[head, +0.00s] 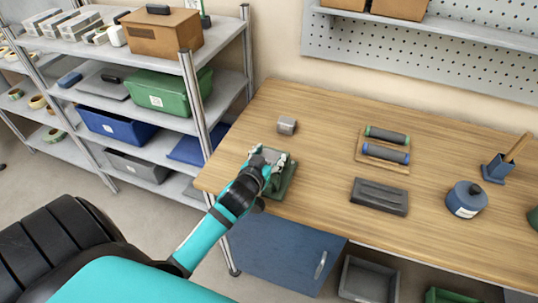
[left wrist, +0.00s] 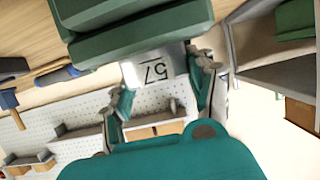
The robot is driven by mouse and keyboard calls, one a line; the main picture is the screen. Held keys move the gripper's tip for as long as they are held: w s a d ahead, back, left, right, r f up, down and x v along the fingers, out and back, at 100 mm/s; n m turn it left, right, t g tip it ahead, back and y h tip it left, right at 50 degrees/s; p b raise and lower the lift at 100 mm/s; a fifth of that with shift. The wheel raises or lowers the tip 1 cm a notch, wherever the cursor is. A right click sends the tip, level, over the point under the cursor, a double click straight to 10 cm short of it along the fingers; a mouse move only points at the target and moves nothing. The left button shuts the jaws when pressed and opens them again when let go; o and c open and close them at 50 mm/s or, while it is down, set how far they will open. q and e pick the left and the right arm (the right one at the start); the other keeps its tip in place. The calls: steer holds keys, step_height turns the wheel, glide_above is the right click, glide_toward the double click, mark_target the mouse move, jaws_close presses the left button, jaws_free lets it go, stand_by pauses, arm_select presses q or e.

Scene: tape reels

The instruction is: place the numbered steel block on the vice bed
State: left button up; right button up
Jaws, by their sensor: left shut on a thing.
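The steel block (left wrist: 155,68) shows a face marked 57, turned over in the left wrist view. My left gripper (head: 267,156) is shut on it, with one finger on each side. The green vice (head: 287,184) stands at the table's left front corner. My left gripper is over the vice and hides part of it. In the left wrist view the vice (left wrist: 130,28) fills the top, close against the block's edge. I cannot tell whether the block touches the bed. My right gripper is not in view.
A small grey block (head: 287,125) lies on the wooden table (head: 325,145) behind the vice. A rack with two rollers (head: 388,143), a dark grey tray (head: 379,196) and a blue pot (head: 466,199) stand to the right. Shelves (head: 180,122) with bins are at the left.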

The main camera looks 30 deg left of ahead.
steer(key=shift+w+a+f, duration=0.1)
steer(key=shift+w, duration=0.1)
arm_select(q)
steer(key=o, duration=1.1)
steer(key=shift+f, duration=0.1)
steer(key=shift+c, duration=0.2)
steer(key=o, duration=0.4)
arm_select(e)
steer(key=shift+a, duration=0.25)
arm_select(q)
steer(key=shift+b+v, duration=1)
steer(key=shift+v, duration=5.05)
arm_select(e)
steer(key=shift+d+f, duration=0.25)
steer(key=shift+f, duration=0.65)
arm_select(q)
steer(key=shift+a, duration=0.1)
